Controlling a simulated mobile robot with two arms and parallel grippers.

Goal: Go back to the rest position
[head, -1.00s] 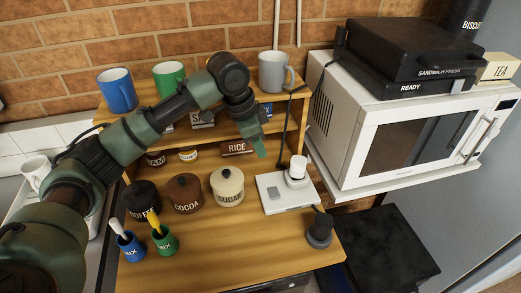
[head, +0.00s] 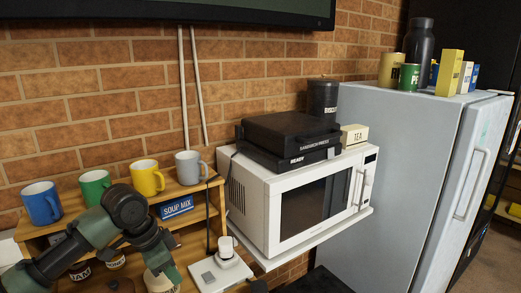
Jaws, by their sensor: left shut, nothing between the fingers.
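My left arm comes in from the lower left of the head view, bent in front of the wooden shelf. My left gripper (head: 166,270) points down, shut and empty, in front of the shelf's right part. Its lower end is close to a pale canister that it partly hides. My right gripper is not in view.
Blue (head: 42,203), green (head: 94,187), yellow (head: 147,178) and grey (head: 188,168) mugs stand on the shelf top. A white scale-like device (head: 219,273) lies right of the gripper. A white microwave (head: 262,212) carries a black sandwich press (head: 287,135). A tall fridge (head: 415,175) stands at right.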

